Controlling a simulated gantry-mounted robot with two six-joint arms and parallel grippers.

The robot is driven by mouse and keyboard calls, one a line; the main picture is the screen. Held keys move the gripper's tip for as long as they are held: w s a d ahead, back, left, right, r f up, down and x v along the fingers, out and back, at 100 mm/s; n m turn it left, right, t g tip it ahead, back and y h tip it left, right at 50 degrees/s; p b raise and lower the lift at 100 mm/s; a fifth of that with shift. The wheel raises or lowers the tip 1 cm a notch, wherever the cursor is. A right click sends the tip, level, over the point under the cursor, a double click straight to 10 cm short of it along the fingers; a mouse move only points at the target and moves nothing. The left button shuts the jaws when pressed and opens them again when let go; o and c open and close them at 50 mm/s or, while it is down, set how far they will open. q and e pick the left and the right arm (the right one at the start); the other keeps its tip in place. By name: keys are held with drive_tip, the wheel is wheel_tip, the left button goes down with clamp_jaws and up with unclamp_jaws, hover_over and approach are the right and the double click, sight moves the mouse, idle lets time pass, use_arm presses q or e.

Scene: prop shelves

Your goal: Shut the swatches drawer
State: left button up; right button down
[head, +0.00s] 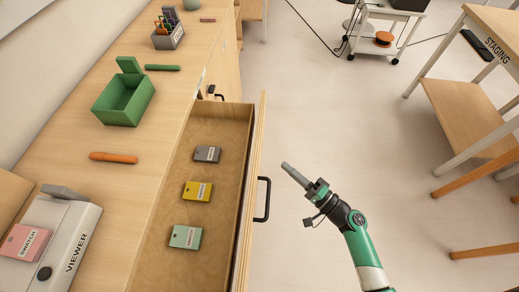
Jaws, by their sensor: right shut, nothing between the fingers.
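The swatches drawer (237,135) is pulled out from the wooden cabinet on the left. Three swatch cards lie inside it: a grey one (207,154), a yellow one (197,191) and a pale green one (186,237). Its black handle (264,199) is on the outer face of the front panel. My right gripper (285,167) is shut and empty, to the right of the drawer front and apart from it, above the floor. My left gripper is not in view.
The countertop holds a viewer (57,240) with a pink swatch (25,243), an orange marker (113,158), a green box (124,101) and a pen holder (168,38). A staging table (475,100) stands at right. Open floor lies between.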

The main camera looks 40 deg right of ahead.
drive_tip(key=s+d+f+m+g+h, duration=0.1)
drive_tip(key=s+d+f+m+h, duration=0.1)
drive_tip(key=s+f, duration=0.25)
drive_tip(key=w+a+b, duration=0.1)
drive_tip(key=w, duration=1.2)
drive_tip(key=shift+a+r, duration=0.4)
drive_tip(key=shift+r, duration=0.05)
drive_tip(key=shift+b, duration=0.3)
